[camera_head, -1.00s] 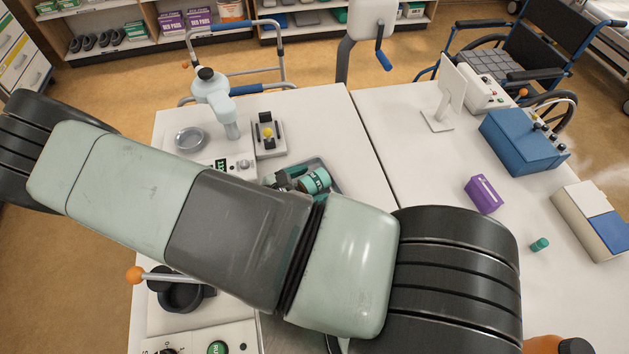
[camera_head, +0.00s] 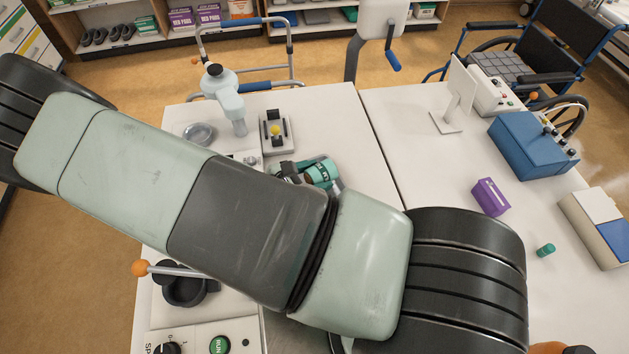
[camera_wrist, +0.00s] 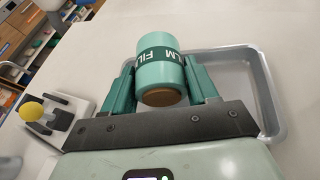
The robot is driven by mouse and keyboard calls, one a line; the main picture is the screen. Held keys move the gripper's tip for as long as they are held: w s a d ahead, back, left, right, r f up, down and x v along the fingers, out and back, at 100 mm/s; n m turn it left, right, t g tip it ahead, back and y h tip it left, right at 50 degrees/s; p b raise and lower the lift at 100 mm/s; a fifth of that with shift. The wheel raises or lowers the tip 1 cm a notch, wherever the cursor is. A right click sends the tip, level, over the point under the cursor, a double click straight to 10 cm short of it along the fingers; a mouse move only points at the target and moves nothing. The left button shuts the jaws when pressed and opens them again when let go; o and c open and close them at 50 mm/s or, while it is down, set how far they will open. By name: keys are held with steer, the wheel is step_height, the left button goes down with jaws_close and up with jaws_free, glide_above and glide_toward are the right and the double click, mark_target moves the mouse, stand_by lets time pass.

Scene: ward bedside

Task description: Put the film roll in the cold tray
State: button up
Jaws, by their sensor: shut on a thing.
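The film roll is a teal cylinder with a dark green band lettered FILM and a brown end. In the wrist view the film roll (camera_wrist: 160,64) sits between the green fingers of my gripper (camera_wrist: 163,78), which is shut on it. In the head view the film roll (camera_head: 321,173) and my gripper (camera_head: 291,172) show just beyond my arm. A grey metal tray (camera_wrist: 268,105) with a raised rim lies behind and right of the roll in the wrist view. It looks empty where visible; no label shows that it is the cold tray. The roll's height above it is unclear.
A yellow-knobbed joystick box (camera_head: 277,134) stands close to the gripper's left. A round dish (camera_head: 198,133) and a pale, microscope-like device (camera_head: 226,98) are farther left. A purple box (camera_head: 490,197) and a blue unit (camera_head: 530,145) stand on the right table. My arm hides much of the near table.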

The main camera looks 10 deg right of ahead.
mark_target(305, 173)
step_height(305, 173, up, 6)
steer(key=shift+r, duration=0.1)
steer(key=n, duration=0.1)
steer(key=w+r+n+t, duration=0.1)
steer(key=r+n, duration=0.1)
steer(key=shift+w+d+r+t+y, duration=0.2)
steer(key=shift+w+d+t+y, duration=0.05)
steer(key=shift+w+t+y, duration=0.05)
steer(key=n, duration=0.1)
steer(key=w+n+t+y, duration=0.1)
steer(key=n, duration=0.1)
steer(key=shift+w+a+r+t+y, duration=0.15)
steer(key=shift+r+t+y, duration=0.15)
steer(key=shift+r, duration=0.05)
steer(key=shift+n, duration=0.3)
step_height(305, 173, down, 10)
steer(key=shift+w+r, duration=0.1)
steer(key=shift+f, duration=0.6)
steer(key=o, duration=0.9)
steer(key=shift+o, duration=0.2)
steer(key=shift+r, duration=0.1)
